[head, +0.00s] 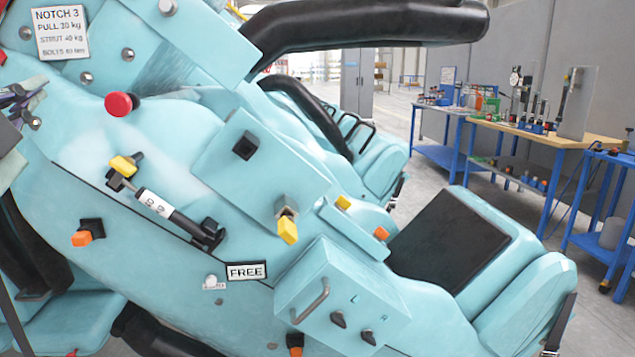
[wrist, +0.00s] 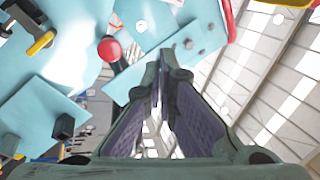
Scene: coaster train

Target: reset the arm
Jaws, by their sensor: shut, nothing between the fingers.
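My gripper (wrist: 165,72) shows in the wrist view, with its two fingers meeting at the tips and nothing held between them. It points up past the light-blue coaster car toward the roof. A red knob (wrist: 109,49) on the car lies left of the fingertips in that view, apart from them as far as I can tell. In the head view the light-blue coaster car (head: 225,165) fills the left and middle. Dark gripper-like parts (head: 18,98) show at the left edge there, mostly cut off by the frame.
The car's side carries the red knob (head: 119,104), a damper strut (head: 168,214), yellow and orange tabs, a FREE label (head: 247,271) and a box with a handle (head: 340,300). A black padded bar (head: 365,30) juts out above. Blue workbenches (head: 545,140) stand behind at right.

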